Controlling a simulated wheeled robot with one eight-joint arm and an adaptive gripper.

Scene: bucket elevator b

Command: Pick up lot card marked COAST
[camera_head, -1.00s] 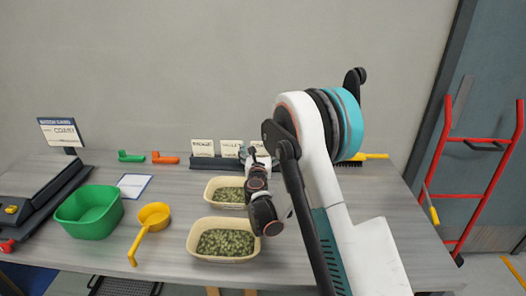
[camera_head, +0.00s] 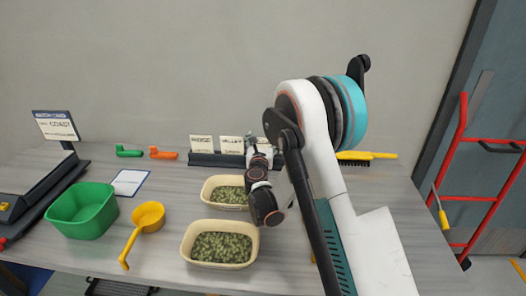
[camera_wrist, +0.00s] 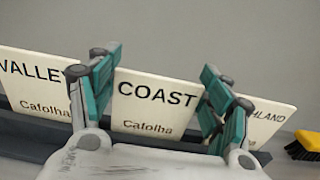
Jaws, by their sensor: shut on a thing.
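The white lot card marked COAST (camera_wrist: 155,100) stands in the middle of the wrist view, with "Catolha" below its name. My gripper (camera_wrist: 160,100) has a teal-padded finger at each side edge of this card and is shut on it. Its top edge lines up with its neighbours, the VALLEY card (camera_wrist: 35,85) on the left and a card ending in "HLAND" (camera_wrist: 265,120) on the right, partly covered by a finger. Its lower edge is hard to make out. In the head view my gripper (camera_head: 254,147) is at the dark card rack (camera_head: 212,160), and my arm hides the COAST card.
Two cream tubs of green pellets (camera_head: 219,263) stand before the rack. A yellow brush (camera_head: 370,155) lies right of the rack.

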